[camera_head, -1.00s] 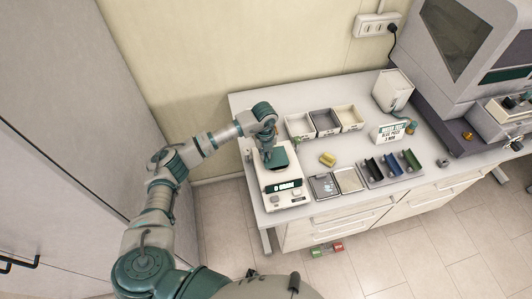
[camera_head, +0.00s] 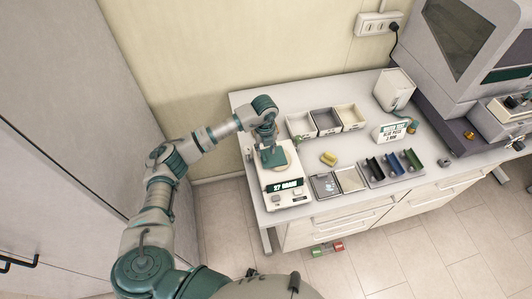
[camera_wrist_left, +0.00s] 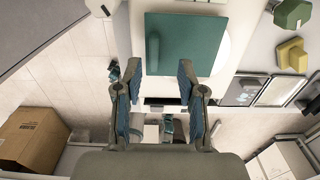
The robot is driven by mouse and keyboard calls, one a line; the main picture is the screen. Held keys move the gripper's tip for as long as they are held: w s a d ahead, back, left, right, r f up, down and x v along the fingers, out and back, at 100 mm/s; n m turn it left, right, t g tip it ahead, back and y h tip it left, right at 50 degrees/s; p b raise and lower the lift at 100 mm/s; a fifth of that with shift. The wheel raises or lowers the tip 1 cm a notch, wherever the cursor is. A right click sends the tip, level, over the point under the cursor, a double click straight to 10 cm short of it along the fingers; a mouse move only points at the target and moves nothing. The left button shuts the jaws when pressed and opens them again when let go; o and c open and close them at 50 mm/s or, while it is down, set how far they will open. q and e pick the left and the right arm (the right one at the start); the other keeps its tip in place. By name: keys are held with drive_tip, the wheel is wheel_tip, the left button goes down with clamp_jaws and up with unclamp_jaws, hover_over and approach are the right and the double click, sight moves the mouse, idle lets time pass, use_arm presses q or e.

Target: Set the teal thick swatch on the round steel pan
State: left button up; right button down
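The teal thick swatch (camera_head: 274,158) lies on the round pan (camera_head: 290,165) of the white scale (camera_head: 285,190), whose display reads 27 grams. In the left wrist view the swatch (camera_wrist_left: 195,45) is a flat teal square, and a pale rim of the pan (camera_wrist_left: 223,58) shows beside it. My left gripper (camera_head: 267,146) is just over the swatch in the head view. In the wrist view its fingers (camera_wrist_left: 160,76) are spread with a clear gap, close to the swatch's near edge; whether they touch it I cannot tell. My right gripper is not in view.
A yellow piece (camera_head: 328,158) lies right of the scale. Shallow trays (camera_head: 325,185) and a rack of coloured channels (camera_head: 392,167) stand along the front. Several bins (camera_head: 326,122) and a sign (camera_head: 391,131) stand behind. A large machine (camera_head: 460,60) fills the right.

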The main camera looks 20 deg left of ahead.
sight(264, 155)
use_arm(q)
wheel_tip(264, 155, up, 9)
drive_tip(key=shift+a, duration=0.2)
drive_tip(key=shift+f, duration=0.15)
idle(0.4)
